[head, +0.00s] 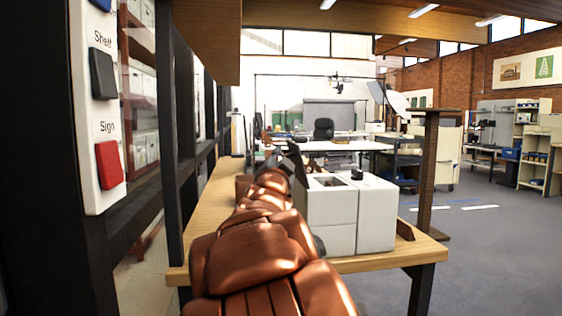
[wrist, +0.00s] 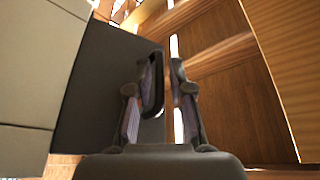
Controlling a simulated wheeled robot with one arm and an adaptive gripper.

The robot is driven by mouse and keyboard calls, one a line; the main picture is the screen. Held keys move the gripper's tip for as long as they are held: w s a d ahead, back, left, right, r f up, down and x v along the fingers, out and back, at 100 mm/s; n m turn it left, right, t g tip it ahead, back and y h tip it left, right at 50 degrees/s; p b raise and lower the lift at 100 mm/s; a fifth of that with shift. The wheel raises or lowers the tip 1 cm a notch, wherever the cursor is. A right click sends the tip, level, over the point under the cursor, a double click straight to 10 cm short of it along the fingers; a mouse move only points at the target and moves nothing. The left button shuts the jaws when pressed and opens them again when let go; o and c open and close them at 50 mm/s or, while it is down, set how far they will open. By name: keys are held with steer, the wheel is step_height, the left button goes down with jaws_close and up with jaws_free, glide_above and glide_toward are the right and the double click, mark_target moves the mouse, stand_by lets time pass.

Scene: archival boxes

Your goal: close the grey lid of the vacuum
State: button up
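The vacuum looks to be the white box-shaped unit (head: 334,208) on the wooden table, with an opening in its top. A dark grey panel (head: 299,164), apparently the lid, stands raised at the unit's left edge. In the wrist view the dark panel (wrist: 95,88) lies left of my fingers, beside the pale unit wall (wrist: 40,60). My gripper (head: 277,160) is at the left of the panel, partly hidden by my arm. In the wrist view my gripper (wrist: 166,65) has its fingers close together, a narrow gap between them and nothing held. Contact with the panel cannot be told.
The wooden table (head: 215,215) has bare room at left. A dark shelf frame (head: 174,130) with glass stands close on the left. A panel with "Shelf" and "Sign" buttons (head: 105,165) is nearest. A brown post (head: 428,170) stands right of the unit.

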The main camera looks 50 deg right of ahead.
steer(key=shift+w+d, duration=0.1)
steer(key=shift+d, duration=0.05)
jaws_close()
stand_by(0.5)
